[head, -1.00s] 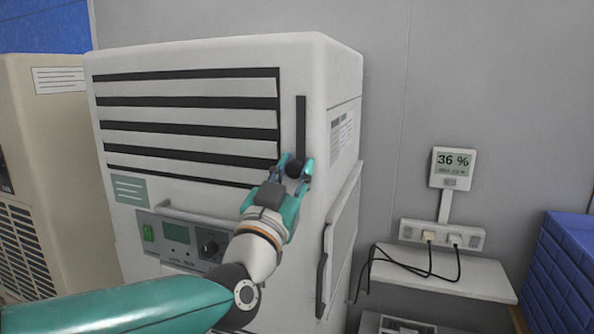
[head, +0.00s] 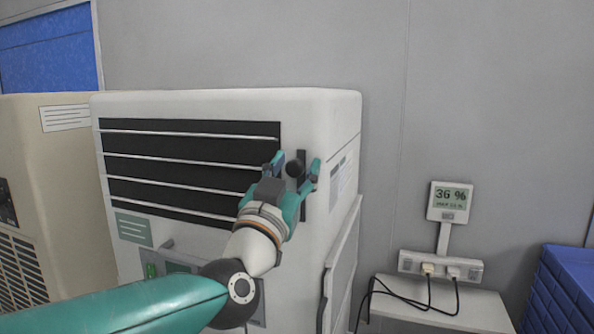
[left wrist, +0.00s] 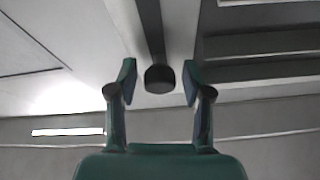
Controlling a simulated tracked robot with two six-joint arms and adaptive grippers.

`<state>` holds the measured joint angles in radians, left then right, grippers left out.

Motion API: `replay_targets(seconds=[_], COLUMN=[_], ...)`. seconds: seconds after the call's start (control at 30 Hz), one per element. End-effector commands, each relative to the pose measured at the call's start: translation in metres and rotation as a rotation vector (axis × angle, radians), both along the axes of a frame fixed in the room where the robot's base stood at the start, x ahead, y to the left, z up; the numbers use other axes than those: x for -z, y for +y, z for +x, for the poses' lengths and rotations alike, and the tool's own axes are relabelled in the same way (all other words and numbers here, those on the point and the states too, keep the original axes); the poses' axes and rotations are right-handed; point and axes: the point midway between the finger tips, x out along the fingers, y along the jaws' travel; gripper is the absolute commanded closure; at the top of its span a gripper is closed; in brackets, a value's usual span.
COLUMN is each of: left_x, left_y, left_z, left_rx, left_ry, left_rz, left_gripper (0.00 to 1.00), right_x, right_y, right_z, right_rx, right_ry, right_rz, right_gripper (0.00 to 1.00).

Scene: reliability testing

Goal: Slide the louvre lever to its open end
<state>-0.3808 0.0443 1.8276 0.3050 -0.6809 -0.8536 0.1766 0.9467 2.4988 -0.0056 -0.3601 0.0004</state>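The louvre lever's black knob (head: 295,168) stands near the top of its dark vertical slot (head: 301,154) on the white cabinet (head: 230,102). The louvre slats (head: 190,158) beside it are thin light edges with broad dark gaps between them. My left gripper (head: 296,168) is open, with one finger on either side of the knob. In the left wrist view the knob (left wrist: 160,78) sits between the fingertips, with a visible gap on both sides. The slot (left wrist: 151,30) runs away from the knob there. My right gripper is not in view.
A beige cabinet (head: 50,170) stands close on the left. On the right are a wall display (head: 451,201) reading 36 %, a socket strip (head: 440,266) with cables, and blue crates (head: 565,290). The grey wall between is clear.

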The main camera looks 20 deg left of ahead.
Motion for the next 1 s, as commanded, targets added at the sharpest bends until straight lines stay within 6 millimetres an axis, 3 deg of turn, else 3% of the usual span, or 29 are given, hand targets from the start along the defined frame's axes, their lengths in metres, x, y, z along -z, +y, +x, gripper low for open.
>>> replay_targets(seconds=[0.47, 1.0], left_x=[0.004, 0.041], left_y=[0.0, 0.004], left_z=[-0.01, -0.098], left_rx=[0.001, 0.002], left_ry=[0.0, 0.0], left_rz=[-0.001, 0.0], left_gripper=[0.45, 0.45], right_x=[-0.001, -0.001], right_y=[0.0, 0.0], right_z=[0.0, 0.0], right_rx=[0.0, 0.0], right_ry=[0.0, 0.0], right_rz=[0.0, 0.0], right_gripper=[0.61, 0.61])
